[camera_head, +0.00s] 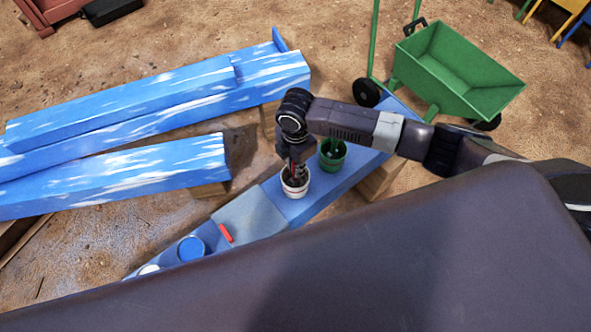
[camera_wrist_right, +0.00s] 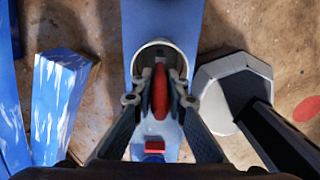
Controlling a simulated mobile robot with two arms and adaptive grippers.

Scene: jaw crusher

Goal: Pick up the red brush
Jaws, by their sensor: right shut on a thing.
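The red brush (camera_wrist_right: 160,92) stands with its red handle up in a white pot (camera_head: 294,190) on the blue bench. My right gripper (camera_wrist_right: 161,90) is above the pot, with its fingers on both sides of the handle and shut on it. The brush's lower end is hidden in the pot. In the head view a little red shows below the gripper (camera_head: 292,168). The white pot's rim also shows around the fingers in the right wrist view (camera_wrist_right: 147,48). My left gripper is not in view.
A green pot (camera_head: 333,160) with a green handle stands close to the white pot. A small red object (camera_head: 225,233) lies on the grey part of the bench, near a blue can (camera_head: 191,248). A green cart (camera_head: 457,70) and blue-white beams (camera_head: 150,110) are beyond.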

